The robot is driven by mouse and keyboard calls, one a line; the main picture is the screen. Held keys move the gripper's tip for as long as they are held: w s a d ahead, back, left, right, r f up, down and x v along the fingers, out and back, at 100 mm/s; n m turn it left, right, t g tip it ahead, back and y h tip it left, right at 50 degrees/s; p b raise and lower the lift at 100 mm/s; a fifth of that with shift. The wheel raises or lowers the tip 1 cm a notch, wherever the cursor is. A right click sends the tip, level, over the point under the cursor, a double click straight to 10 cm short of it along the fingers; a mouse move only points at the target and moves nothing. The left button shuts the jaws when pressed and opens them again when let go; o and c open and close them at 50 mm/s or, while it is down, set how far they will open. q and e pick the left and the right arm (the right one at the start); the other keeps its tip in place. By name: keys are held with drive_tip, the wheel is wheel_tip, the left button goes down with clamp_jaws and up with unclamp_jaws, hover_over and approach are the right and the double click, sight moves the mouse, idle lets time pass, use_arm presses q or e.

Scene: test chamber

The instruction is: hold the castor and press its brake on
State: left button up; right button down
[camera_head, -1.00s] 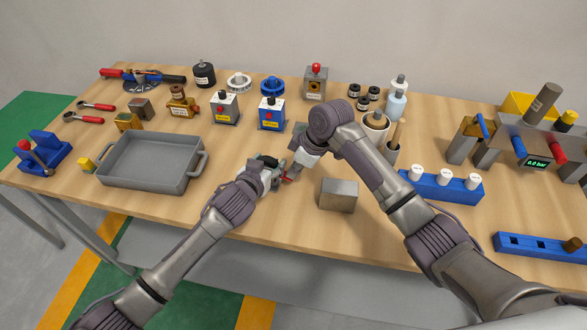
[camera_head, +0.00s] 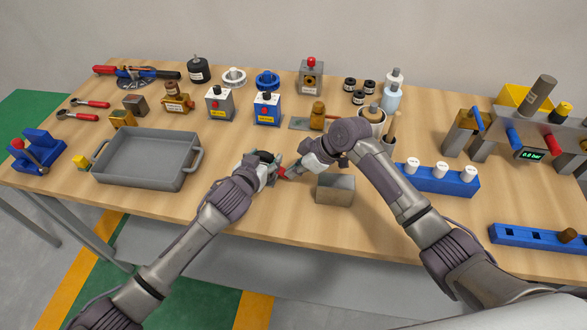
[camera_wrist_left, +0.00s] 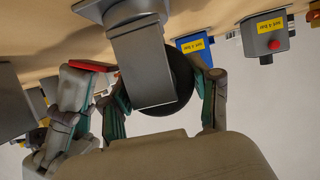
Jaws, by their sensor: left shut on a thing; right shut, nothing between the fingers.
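The castor has a black wheel and a grey fork; in the left wrist view the castor (camera_wrist_left: 182,82) lies between the fingers of my left gripper (camera_wrist_left: 160,105). Its red brake pedal (camera_wrist_left: 92,66) sticks out to the left there. In the head view my left gripper (camera_head: 268,172) is shut on the castor, largely hiding it, above the table's front middle. The red pedal (camera_head: 283,173) shows at its right. My right gripper (camera_head: 288,173) is shut and empty, its tips close to the pedal. I cannot tell whether they touch or whether the pedal is down.
A grey block (camera_head: 335,190) stands just right of the grippers, under my right arm. A grey tray (camera_head: 145,160) lies to the left. Boxes with red buttons (camera_head: 267,108) stand behind. A blue rack (camera_head: 440,180) with white-topped pieces is to the right.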

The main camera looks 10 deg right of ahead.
drive_tip(key=shift+r, duration=0.8)
drive_tip(key=shift+d+r, duration=0.2)
drive_tip(key=shift+r, duration=0.3)
drive_tip(key=v, duration=1.3)
drive_tip(key=shift+s+d+f, duration=0.1)
drive_tip(key=shift+d+f, duration=0.1)
drive_tip(key=shift+f, duration=0.05)
use_arm(q)
drive_tip(key=o, duration=1.6)
